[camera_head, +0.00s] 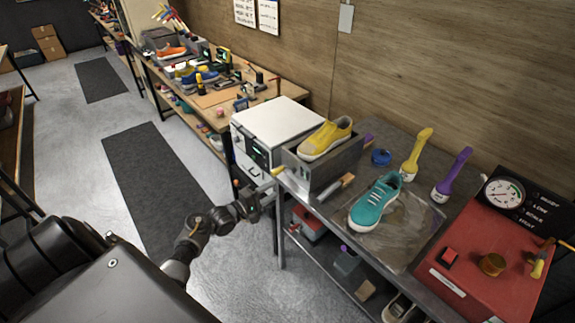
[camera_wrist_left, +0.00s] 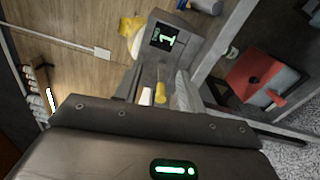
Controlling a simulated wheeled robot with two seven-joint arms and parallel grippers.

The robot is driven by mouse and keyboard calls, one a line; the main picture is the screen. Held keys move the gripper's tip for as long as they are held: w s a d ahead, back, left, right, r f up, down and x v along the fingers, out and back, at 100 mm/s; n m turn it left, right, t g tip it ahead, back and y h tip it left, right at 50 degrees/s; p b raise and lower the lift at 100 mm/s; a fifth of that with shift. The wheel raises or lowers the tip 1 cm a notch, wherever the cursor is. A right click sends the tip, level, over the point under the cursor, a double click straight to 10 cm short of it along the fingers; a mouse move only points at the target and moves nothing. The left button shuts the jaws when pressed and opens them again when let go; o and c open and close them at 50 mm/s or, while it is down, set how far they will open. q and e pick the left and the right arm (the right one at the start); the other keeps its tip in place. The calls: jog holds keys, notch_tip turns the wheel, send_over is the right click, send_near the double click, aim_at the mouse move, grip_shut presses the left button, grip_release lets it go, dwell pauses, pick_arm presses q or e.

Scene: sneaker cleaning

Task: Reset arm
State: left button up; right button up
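My left gripper (camera_head: 262,196) is in front of the workbench, near the white machine and the grey box. Its fingers are small and dark there, and their opening is unclear. A yellow knob-like piece (camera_head: 277,170) shows close to the gripper at the grey box's front. A yellow piece (camera_wrist_left: 160,93) also shows in the left wrist view; I cannot tell whether the gripper touches it. My right gripper is not in view.
A yellow shoe (camera_head: 326,138) sits in the grey box (camera_head: 335,170), beside the white machine (camera_head: 275,122). A teal shoe (camera_head: 375,202), yellow brush (camera_head: 416,153), purple brush (camera_head: 452,174) and red gauge unit (camera_head: 485,265) are on the bench. Floor left of the bench is open.

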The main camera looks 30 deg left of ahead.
pick_arm(q)
jog(key=shift+s, duration=0.15)
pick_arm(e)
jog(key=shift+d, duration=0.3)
pick_arm(q)
jog(key=s+d+f+m+g+y+b, duration=0.15)
jog(key=s+f+m+g, duration=0.35)
jog(key=f, duration=1)
jog(key=s+d+f+m+g+y+b, duration=0.1)
jog(key=s+f+m+g+y+b, duration=0.2)
jog(key=s+f+m, duration=0.85)
jog(key=s+d+f+g+b, duration=0.2)
jog(key=s+d+f+b, duration=0.1)
jog(key=s+f, duration=0.7)
jog(key=s+d+f+m+g+b, duration=0.1)
jog(key=s+d+f+g+b, duration=0.2)
jog(key=s+f, duration=0.7)
jog(key=s+d+f+m+g+b, duration=0.1)
jog(key=s+d+f+g+b, duration=0.2)
jog(key=s+d+f, duration=0.3)
jog(key=s+f, duration=0.4)
jog(key=s, duration=0.3)
jog(key=shift+s+y+b, duration=0.3)
jog(key=shift+y+b, duration=0.05)
jog(key=shift+b, duration=0.05)
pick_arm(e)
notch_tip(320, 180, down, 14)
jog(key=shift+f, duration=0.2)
